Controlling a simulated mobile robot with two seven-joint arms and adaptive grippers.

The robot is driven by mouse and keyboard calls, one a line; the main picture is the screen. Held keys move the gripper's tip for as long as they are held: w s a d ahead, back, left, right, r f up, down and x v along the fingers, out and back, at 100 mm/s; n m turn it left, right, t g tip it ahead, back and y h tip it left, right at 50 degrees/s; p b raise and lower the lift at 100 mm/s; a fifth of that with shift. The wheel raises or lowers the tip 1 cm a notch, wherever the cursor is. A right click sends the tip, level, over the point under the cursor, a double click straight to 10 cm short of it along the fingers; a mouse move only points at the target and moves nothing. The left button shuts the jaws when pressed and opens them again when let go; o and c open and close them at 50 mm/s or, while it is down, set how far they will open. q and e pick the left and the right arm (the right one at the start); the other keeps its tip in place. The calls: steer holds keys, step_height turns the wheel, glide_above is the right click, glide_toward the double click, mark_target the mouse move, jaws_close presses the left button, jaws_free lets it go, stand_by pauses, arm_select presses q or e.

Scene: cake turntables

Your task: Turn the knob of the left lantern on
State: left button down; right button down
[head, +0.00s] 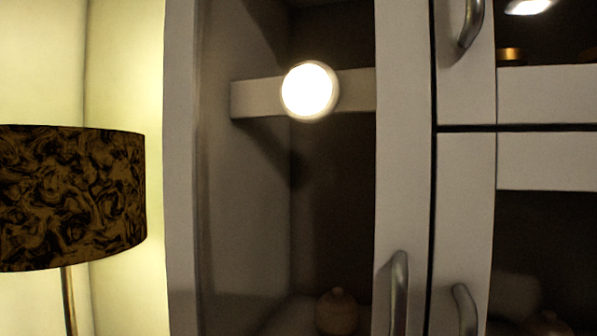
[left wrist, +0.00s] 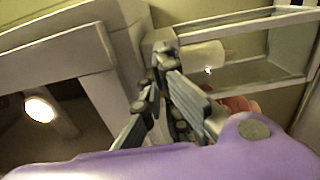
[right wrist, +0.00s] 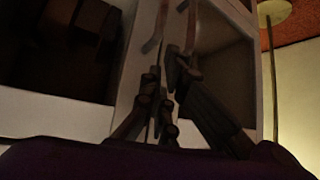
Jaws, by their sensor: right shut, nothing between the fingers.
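I cannot make out a lantern or a knob for certain in any view. A lamp with a dark patterned shade (head: 70,198) stands at the left edge of the head view. A round glowing light (head: 309,91) is in the cabinet in the head view. A pale cylinder (left wrist: 203,55) with a bright spot beside it shows in the left wrist view. My left gripper (left wrist: 157,75) is in front of pale furniture; its finger gap is unclear. My right gripper (right wrist: 164,75) is shut and empty, in front of a pale cabinet. Neither gripper shows in the head view.
A white cabinet frame (head: 183,180) with metal handles (head: 399,293) fills the head view's middle and right. A small round pot (head: 337,312) sits inside low down. A lamp pole (right wrist: 270,80) stands at the right in the right wrist view.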

arm_select(q)
steer(key=shift+w+r, duration=0.25)
steer(key=shift+r, duration=0.25)
steer(key=shift+d+r, duration=0.1)
steer(key=shift+r, duration=0.1)
steer(key=shift+a+r, duration=0.2)
steer(key=shift+r, duration=0.05)
stand_by(0.5)
steer(key=v, duration=0.5)
steer(key=shift+s+a, duration=0.2)
steer(key=shift+s, duration=0.15)
steer(key=shift+w, duration=0.1)
